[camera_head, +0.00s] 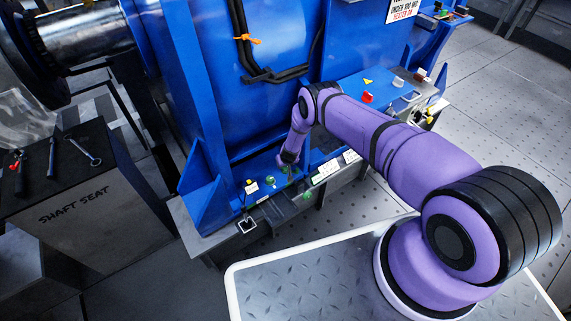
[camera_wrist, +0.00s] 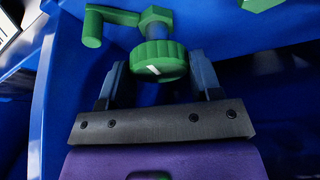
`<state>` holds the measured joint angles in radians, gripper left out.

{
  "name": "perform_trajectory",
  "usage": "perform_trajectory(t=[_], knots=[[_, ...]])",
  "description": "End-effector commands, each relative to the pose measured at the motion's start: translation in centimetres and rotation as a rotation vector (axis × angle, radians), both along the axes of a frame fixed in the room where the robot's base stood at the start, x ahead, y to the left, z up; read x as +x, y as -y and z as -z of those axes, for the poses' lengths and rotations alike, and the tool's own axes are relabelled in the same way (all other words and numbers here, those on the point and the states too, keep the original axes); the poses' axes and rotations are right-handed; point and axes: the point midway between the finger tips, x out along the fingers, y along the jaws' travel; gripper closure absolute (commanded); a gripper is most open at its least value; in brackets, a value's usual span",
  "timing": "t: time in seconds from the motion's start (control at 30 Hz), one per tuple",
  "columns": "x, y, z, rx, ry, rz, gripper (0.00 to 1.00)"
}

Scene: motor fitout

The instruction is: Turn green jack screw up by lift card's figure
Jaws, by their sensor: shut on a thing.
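The green jack screw (camera_wrist: 159,58) has a ribbed round head with a short white line on it. In the wrist view it sits between the two fingers of my gripper (camera_wrist: 160,76), which is shut on it. A green hex nut (camera_wrist: 155,17) and a green crank-like handle (camera_wrist: 95,25) are just beyond the head. In the head view my gripper (camera_head: 287,160) is low against the blue machine foot, and the screw is largely hidden there. Small white cards (camera_head: 325,171) lie along the foot's edge; their writing is too small to read.
The blue machine (camera_head: 275,110) fills the space behind my gripper. Another green piece (camera_head: 307,195) is near the front edge of the foot. A shaft seat stand (camera_head: 95,205) with tools is at left.

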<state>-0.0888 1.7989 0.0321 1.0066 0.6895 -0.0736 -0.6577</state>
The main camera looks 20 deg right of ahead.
Motion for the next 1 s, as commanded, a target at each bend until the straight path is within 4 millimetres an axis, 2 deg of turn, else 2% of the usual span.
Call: perform_trajectory(t=[1.0], knots=[[0.10, -0.48, 0.07, -0.002, 0.000, 0.804, 0.65]])
